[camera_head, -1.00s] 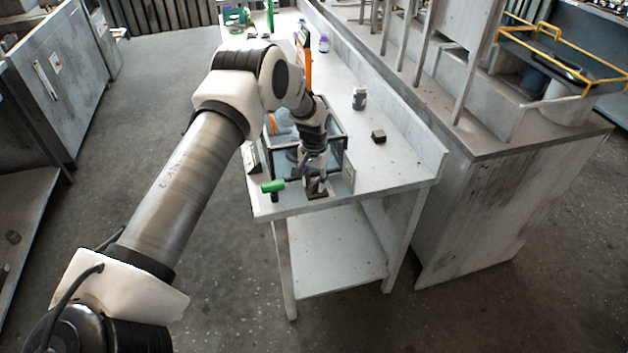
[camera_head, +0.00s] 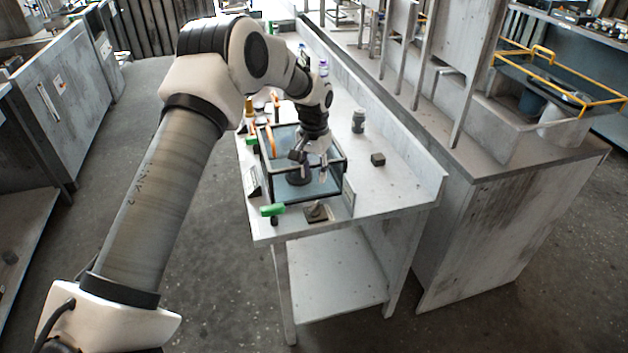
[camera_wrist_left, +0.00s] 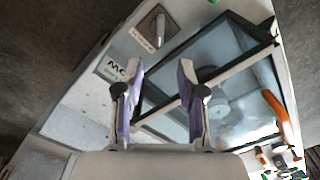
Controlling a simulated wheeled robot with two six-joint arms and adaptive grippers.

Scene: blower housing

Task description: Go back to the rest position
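My left gripper (camera_head: 312,172) is over the near right part of a dark-framed glass-walled box (camera_head: 270,172) on the white table. In the left wrist view the two fingers of the left gripper (camera_wrist_left: 160,80) stand apart with nothing between them, so it is open. My left arm reaches across the head view from the lower left. My right gripper is not in view.
A green-topped item (camera_head: 272,210) and a dark square base (camera_head: 317,212) sit at the table's near edge. A small dark block (camera_head: 377,159) and a grey jar (camera_head: 358,121) stand to the right. A long bench (camera_head: 500,190) borders the table on the right.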

